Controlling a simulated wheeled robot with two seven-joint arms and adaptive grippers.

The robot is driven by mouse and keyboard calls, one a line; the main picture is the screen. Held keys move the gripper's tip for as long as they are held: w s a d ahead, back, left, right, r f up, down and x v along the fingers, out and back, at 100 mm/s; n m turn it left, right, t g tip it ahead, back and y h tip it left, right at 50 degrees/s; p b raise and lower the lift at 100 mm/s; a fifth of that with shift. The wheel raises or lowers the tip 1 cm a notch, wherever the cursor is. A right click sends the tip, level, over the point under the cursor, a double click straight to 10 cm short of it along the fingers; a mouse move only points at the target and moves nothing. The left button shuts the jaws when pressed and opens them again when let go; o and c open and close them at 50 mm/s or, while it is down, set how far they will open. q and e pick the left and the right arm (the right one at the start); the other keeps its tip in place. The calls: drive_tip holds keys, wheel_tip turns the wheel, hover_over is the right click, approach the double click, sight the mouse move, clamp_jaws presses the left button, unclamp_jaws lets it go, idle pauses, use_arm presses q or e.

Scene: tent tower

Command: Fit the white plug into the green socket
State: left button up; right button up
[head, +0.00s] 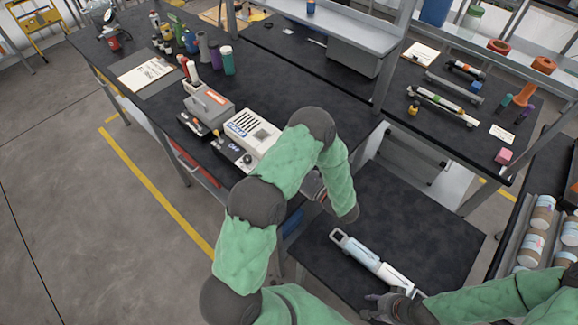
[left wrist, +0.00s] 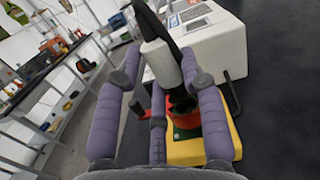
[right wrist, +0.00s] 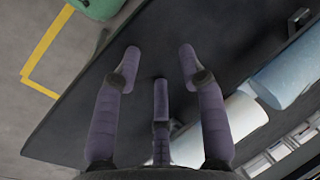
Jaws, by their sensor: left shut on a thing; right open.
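The white plug (left wrist: 160,62) is a white cylinder with a black strap or cable above it and a black lower end. My left gripper (left wrist: 160,50), with purple fingers, is shut on it. The plug is slightly tilted, its black end over an orange-red socket housing with a little green (left wrist: 187,133) on a yellow base (left wrist: 205,151). I cannot tell whether the end is inside. In the head view my left arm hides the plug and socket. My right gripper (head: 386,305) is open and empty; it also shows in the right wrist view (right wrist: 159,52).
A white box (left wrist: 218,42) stands behind the socket. A long white-and-blue tool (head: 372,262) lies on the low black table (head: 415,215) near my right gripper. The bench (head: 290,75) holds several bottles and a grey box (head: 208,103). A shelf post (head: 392,60) stands mid-bench.

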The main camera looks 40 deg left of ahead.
sight(373, 308)
use_arm(q)
drive_tip(key=shift+a+f, duration=0.1)
use_arm(e)
drive_tip(key=shift+s+a+f, duration=0.15)
drive_tip(key=shift+s+f, duration=0.1)
drive_tip(key=shift+f, duration=0.15)
idle(0.4)
use_arm(q)
drive_tip(key=shift+f+b, duration=0.6)
drive_tip(key=shift+b, duration=0.1)
use_arm(e)
drive_tip(key=shift+s+f, duration=0.1)
drive_tip(key=shift+f, duration=0.4)
use_arm(q)
drive_tip(key=shift+f+b, duration=0.4)
drive_tip(key=shift+f, duration=0.05)
use_arm(e)
drive_tip(key=shift+f, duration=0.35)
use_arm(q)
drive_tip(key=shift+r, duration=0.2)
use_arm(e)
drive_tip(key=shift+r, duration=0.1)
use_arm(q)
drive_tip(key=shift+r+p, duration=0.4)
drive_tip(key=shift+r, duration=0.15)
use_arm(e)
drive_tip(key=shift+w+r, duration=0.25)
drive_tip(key=shift+r, duration=0.05)
drive_tip(key=shift+w, duration=0.1)
